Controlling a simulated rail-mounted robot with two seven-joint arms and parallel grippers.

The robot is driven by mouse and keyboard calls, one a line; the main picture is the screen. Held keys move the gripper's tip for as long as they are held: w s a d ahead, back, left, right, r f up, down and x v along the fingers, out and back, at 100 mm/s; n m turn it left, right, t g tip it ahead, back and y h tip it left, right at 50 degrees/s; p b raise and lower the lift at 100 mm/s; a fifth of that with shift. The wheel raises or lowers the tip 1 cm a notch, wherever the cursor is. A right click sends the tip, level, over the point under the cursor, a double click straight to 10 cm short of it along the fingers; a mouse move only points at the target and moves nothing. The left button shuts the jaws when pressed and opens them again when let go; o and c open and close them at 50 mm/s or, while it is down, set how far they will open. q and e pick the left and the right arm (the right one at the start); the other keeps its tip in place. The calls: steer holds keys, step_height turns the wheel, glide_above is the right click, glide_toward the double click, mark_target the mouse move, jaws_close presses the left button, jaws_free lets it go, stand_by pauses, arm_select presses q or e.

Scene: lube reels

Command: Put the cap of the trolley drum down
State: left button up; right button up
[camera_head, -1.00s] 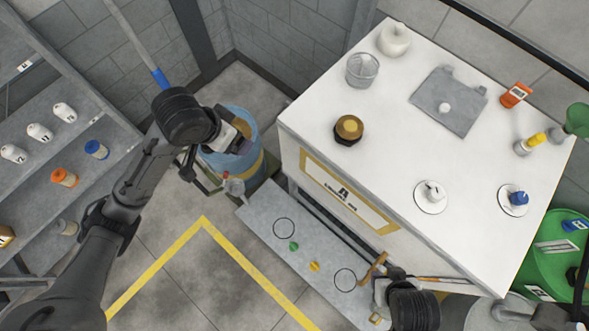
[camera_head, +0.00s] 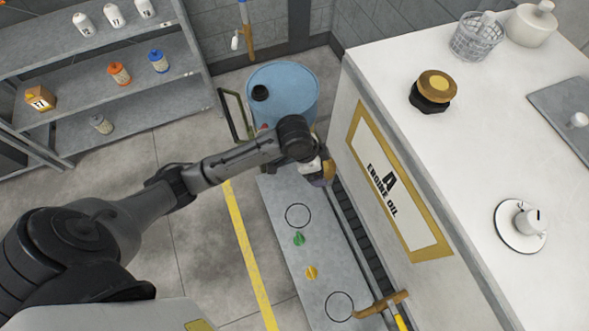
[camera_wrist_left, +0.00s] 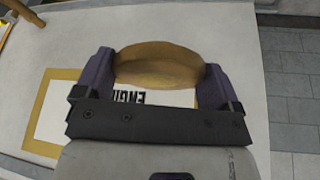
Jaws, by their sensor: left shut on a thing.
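My left gripper (camera_head: 322,172) is shut on a round gold-brown cap (camera_wrist_left: 160,65). In the left wrist view the cap sits between the two purple fingers. In the head view the gripper and cap are small and partly hidden by my wrist, beside the cabinet front and above the far end of a low grey bench (camera_head: 272,205). The blue drum (camera_head: 288,85) stands behind, with a dark round spot (camera_head: 260,92) on its top; I cannot tell whether that is an opening or a fitting. My right gripper is out of view.
The white cabinet (camera_head: 480,140) with an engine oil sign rises close on the right, carrying a gold-and-black cap-like piece (camera_head: 433,90). The bench has two drawn circles, a green piece (camera_head: 299,239) and a yellow piece (camera_head: 311,272). Shelves (camera_head: 90,70) stand left.

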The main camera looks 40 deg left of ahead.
arm_select(q)
steer(key=s+a+f+m+b, duration=0.1)
steer(key=s+f+b, duration=0.1)
steer(key=f+b, duration=1.5)
steer(key=s+f+m+b, duration=0.2)
steer(key=f+b, duration=0.6)
steer(key=f, duration=1.8)
steer(key=b, duration=0.7)
glide_above(295, 200)
steer(key=s, duration=0.1)
steer(key=shift+g, duration=0.3)
step_height(295, 200, down, 7)
steer(key=shift+s, duration=0.1)
steer(key=shift+w+a+f, duration=0.2)
steer(key=shift+w+a, duration=0.1)
steer(key=shift+a, duration=0.15)
step_height(295, 200, down, 4)
steer(key=b, duration=0.3)
